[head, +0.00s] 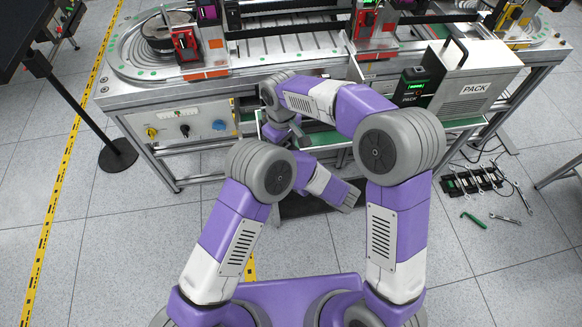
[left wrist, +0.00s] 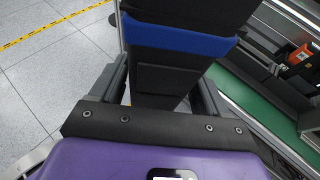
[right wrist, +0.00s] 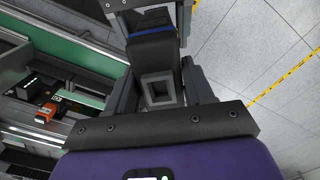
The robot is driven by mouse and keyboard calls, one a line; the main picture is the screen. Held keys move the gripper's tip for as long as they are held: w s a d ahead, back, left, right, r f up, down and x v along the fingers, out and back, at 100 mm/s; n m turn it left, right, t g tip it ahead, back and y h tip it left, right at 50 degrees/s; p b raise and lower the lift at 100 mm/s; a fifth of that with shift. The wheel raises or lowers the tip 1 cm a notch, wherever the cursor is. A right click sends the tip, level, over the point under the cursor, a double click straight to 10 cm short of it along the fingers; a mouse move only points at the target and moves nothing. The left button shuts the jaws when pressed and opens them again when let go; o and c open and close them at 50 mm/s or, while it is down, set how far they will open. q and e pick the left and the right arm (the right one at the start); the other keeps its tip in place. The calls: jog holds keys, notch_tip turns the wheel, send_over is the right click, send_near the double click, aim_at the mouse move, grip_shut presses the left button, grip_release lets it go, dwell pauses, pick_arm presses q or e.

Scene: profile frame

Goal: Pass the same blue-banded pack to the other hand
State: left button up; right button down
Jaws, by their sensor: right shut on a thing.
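The blue-banded pack is a dark block with a blue band across it. It stands between my left gripper's fingers (left wrist: 162,72) in the left wrist view, where the pack (left wrist: 165,84) fills the middle. Those fingers stand apart on its two sides, with a gap visible at the left, so the left gripper looks open around it. In the right wrist view my right gripper (right wrist: 158,70) is shut on the pack (right wrist: 154,54). Grey finger parts of the left gripper show beyond the band there. In the head view the arms mostly hide the pack and both gripper tips.
A workbench with a conveyor track (head: 270,52) runs across the back. A control panel (head: 184,127) is on the bench front. Tools (head: 478,180) lie on the floor at right. A black stand (head: 117,155) is at left.

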pick_arm(q)
jog(key=c, duration=1.2)
jog(key=shift+r, duration=0.1)
jog(key=shift+c, duration=0.7)
pick_arm(e)
jog(key=c, duration=0.8)
grip_release()
jog(key=shift+a, duration=0.1)
pick_arm(q)
grip_shut()
pick_arm(e)
jog(key=o, duration=0.5)
jog(key=shift+c, duration=0.2)
notch_tip(320, 180, up, 12)
pick_arm(q)
jog(key=o, duration=0.7)
grip_release()
grip_shut()
